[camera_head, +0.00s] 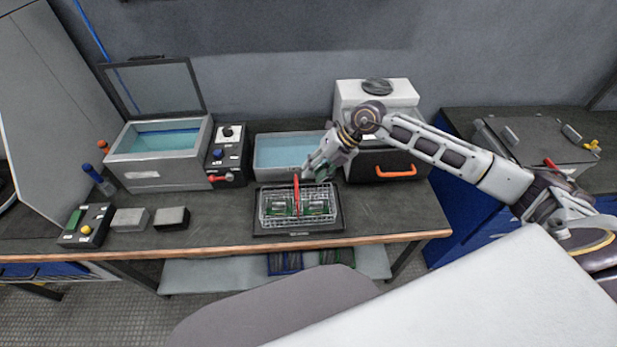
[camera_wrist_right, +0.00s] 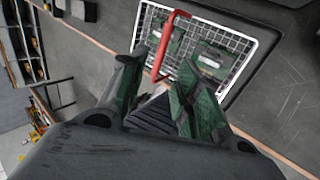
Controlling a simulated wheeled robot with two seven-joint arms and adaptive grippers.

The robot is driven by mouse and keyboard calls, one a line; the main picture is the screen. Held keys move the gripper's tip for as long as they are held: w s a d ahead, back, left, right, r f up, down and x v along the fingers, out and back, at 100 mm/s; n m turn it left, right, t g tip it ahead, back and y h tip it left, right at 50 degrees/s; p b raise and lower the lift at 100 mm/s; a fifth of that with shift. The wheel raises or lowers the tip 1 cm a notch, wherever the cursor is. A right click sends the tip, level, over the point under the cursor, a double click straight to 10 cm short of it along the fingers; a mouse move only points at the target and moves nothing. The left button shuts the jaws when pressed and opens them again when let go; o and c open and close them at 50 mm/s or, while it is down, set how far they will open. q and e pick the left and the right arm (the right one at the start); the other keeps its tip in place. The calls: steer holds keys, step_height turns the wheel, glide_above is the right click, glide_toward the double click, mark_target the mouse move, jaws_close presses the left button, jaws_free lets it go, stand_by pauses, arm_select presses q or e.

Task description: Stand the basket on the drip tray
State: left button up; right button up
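The wire basket (camera_head: 275,212) holds green circuit boards and has a red handle (camera_head: 296,190) standing up from it. It sits upright on the black drip tray (camera_head: 298,233), within its rim as far as I can see. In the right wrist view the basket (camera_wrist_right: 240,45) and the red handle (camera_wrist_right: 157,55) lie just beyond my fingers. My right gripper (camera_head: 312,168) is above and slightly right of the handle. In the wrist view its fingers (camera_wrist_right: 155,85) are apart, with no clear grip on the handle. My left gripper is out of view.
A water-filled tank (camera_head: 160,160) with a raised lid stands left, beside a control box (camera_head: 226,155). A second basin (camera_head: 285,152) is behind the tray, and a white-and-black machine with an orange handle (camera_head: 395,172) is at right. Grey blocks (camera_head: 171,218) lie left; bench between them and the tray is clear.

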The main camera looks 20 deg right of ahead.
steer(key=shift+v, duration=1.1)
stand_by(0.9)
